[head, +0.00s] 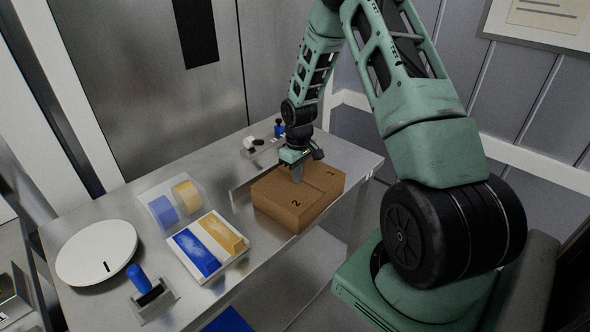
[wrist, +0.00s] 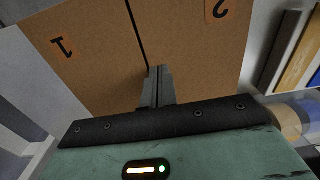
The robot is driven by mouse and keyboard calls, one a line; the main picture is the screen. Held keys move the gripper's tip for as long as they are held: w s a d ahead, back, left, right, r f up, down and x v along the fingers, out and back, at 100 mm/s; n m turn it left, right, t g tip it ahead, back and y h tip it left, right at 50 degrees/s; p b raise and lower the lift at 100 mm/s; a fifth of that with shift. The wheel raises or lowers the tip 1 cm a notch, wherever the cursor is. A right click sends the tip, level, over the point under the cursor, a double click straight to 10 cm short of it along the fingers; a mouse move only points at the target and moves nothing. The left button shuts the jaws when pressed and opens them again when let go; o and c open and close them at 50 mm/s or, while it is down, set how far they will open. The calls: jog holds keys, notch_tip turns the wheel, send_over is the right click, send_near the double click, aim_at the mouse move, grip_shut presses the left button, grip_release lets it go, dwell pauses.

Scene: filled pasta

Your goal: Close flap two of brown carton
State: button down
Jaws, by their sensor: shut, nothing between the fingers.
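The brown carton (head: 287,217) stands on the metal table, right of its middle. In the head view its top looks covered by flap one (head: 325,176), marked 1, and flap two (head: 284,198), marked 2. In the wrist view, flap one (wrist: 80,60) is on the left and flap two (wrist: 215,50) on the right, with a dark seam between them. Both look flat or nearly flat. My gripper (head: 297,180) points down at the carton top by the seam. Its fingers (wrist: 157,75) are together and empty. I cannot tell whether the fingertips touch the cardboard.
A white tray (head: 219,274) with blue and yellow packs lies left of the carton, a clear container (head: 151,197) behind it. A round white disc (head: 71,262) and a blue-handled stamp (head: 140,280) are at the left. A low metal panel (head: 241,193) stands behind the carton.

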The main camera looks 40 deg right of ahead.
jog(key=shift+r, duration=0.1)
jog(key=shift+r+p, duration=2.3)
jog(key=shift+r, duration=0.55)
jog(key=shift+d+r+b, duration=0.1)
jog(key=shift+r+b, duration=0.3)
jog(key=shift+b, duration=0.2)
notch_tip(320, 180, up, 9)
jog(key=b, duration=0.2)
jog(key=shift+f, duration=0.15)
